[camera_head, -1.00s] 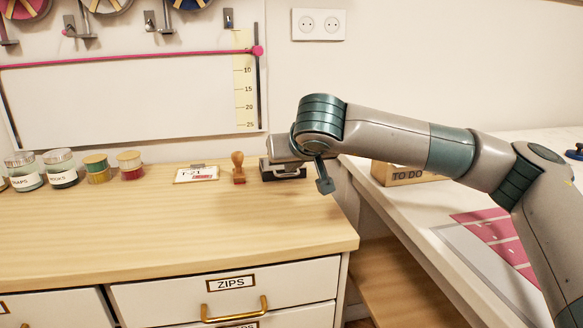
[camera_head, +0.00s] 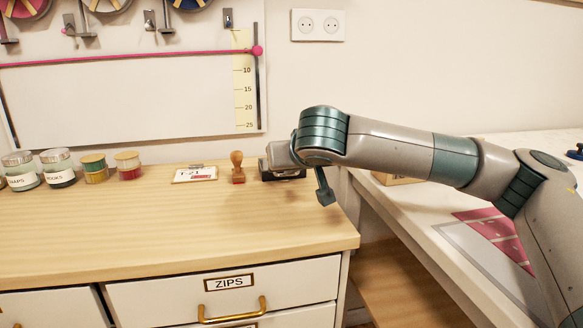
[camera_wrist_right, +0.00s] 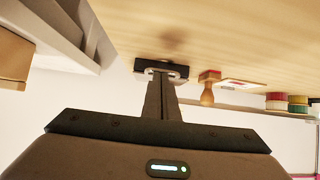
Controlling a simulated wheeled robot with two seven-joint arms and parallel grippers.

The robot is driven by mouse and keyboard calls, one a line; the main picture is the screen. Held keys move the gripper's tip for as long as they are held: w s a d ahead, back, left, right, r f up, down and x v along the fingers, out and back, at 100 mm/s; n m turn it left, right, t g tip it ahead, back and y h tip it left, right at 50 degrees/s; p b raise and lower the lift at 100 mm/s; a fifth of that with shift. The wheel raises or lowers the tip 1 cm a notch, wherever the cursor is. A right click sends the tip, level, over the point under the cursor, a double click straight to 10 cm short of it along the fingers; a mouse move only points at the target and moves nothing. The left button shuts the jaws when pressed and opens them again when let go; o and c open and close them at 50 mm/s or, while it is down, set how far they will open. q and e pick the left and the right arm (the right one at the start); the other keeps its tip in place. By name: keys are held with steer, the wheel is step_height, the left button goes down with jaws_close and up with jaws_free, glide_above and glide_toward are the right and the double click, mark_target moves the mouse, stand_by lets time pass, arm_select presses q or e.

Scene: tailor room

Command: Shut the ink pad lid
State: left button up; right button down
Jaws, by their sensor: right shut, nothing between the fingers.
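The ink pad (camera_head: 270,177) is a small dark box with a metallic front edge at the back right of the wooden cabinet top. My right arm's hand covers its upper part in the head view, so the lid's angle cannot be told there. In the right wrist view the ink pad (camera_wrist_right: 179,68) lies just past the fingertips of my right gripper (camera_wrist_right: 162,76). The fingers are together and empty, at or very close to the pad; contact cannot be told. My left gripper is not in view.
A wooden stamp (camera_head: 238,167) stands just left of the pad, with a T-21 card (camera_head: 196,174) beyond it. Jars and thread spools (camera_head: 94,168) stand farther left. The front of the cabinet top (camera_head: 180,225) is clear. A white table (camera_head: 420,215) is at right.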

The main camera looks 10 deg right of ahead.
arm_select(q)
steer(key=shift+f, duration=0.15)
arm_select(e)
steer(key=shift+s, duration=0.2)
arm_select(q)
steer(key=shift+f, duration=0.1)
arm_select(e)
steer(key=shift+s+r, duration=0.25)
steer(key=shift+s, duration=0.25)
steer(key=v, duration=0.3)
steer(key=shift+s+r, duration=0.2)
steer(key=shift+r, duration=0.1)
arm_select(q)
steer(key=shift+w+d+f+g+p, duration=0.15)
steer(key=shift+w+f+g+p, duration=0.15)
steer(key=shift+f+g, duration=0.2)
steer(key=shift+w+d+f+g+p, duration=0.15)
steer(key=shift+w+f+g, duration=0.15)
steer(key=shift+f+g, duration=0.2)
arm_select(e)
steer(key=v, duration=1.3)
steer(key=shift+s, duration=0.35)
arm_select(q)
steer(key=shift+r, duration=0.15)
arm_select(e)
steer(key=shift+r, duration=0.1)
